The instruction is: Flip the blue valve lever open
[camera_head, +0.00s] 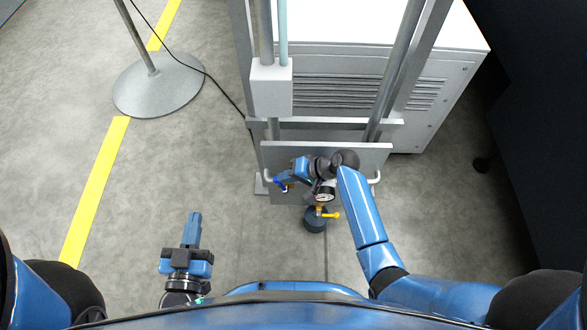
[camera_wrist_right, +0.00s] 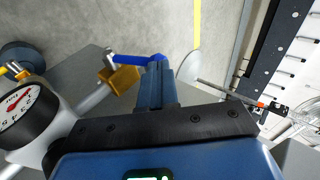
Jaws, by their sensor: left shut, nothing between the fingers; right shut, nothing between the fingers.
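The blue valve lever (camera_wrist_right: 132,60) sits on a brass valve body (camera_wrist_right: 124,78) on a grey pipe in the right wrist view. It also shows small at the left of the panel in the head view (camera_head: 281,184). My right gripper (camera_wrist_right: 158,68) is shut and empty. Its fingertips are right beside the lever's free end, and I cannot tell whether they touch. In the head view my right gripper (camera_head: 284,180) reaches left across the panel front. My left gripper (camera_head: 194,216) is shut and empty over the floor, away from the valve.
A pressure gauge (camera_head: 325,194) and a yellow lever (camera_head: 331,215) are close to my right wrist. The grey panel (camera_head: 350,151) and machine cabinet (camera_head: 350,90) stand behind. A round stand base (camera_head: 158,86) is at upper left. Floor around my left gripper is clear.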

